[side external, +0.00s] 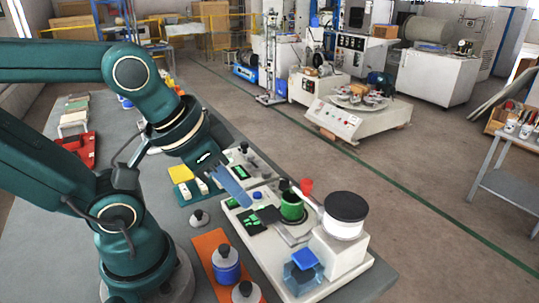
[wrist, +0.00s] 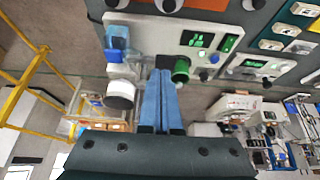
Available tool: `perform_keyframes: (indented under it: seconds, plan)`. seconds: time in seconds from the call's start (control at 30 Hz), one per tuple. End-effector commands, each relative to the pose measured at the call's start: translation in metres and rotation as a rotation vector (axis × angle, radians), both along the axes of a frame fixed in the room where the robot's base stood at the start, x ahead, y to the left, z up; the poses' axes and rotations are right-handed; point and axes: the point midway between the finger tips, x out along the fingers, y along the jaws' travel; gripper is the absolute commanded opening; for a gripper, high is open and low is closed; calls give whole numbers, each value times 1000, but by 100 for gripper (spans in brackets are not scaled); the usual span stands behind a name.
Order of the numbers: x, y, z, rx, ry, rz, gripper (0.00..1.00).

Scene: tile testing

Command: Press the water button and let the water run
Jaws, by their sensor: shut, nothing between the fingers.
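A white bench unit (side external: 350,274) with green-lit displays stands on the grey table. A small round blue button (side external: 257,195) is on its panel; it also shows in the wrist view (wrist: 214,58). I take it for the water button, though no label is legible. My gripper (side external: 266,213) is shut and empty, its blue fingers pointing down over the unit beside a green cup (side external: 292,208). In the wrist view, the fingertips (wrist: 164,66) appear beside the green cup (wrist: 181,72). Whether they touch anything is unclear. No running water is visible.
A white tank with a black lid (side external: 346,207) and a blue open-topped part (side external: 303,272) stand at the unit's right end. A red piece (side external: 306,186) is behind the cup. An orange tray (side external: 211,246) with knobbed weights lies in front.

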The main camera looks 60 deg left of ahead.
Motion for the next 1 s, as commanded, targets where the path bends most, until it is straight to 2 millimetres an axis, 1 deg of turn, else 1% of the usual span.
perform_keyframes:
  seconds: [0.87,0.97,1.0]
  plan:
    - [0,0,0,4,-2,-8,0]
    - [9,3,4,44,-48,-48,0]
    - [16,7,8,84,-85,-75,0]
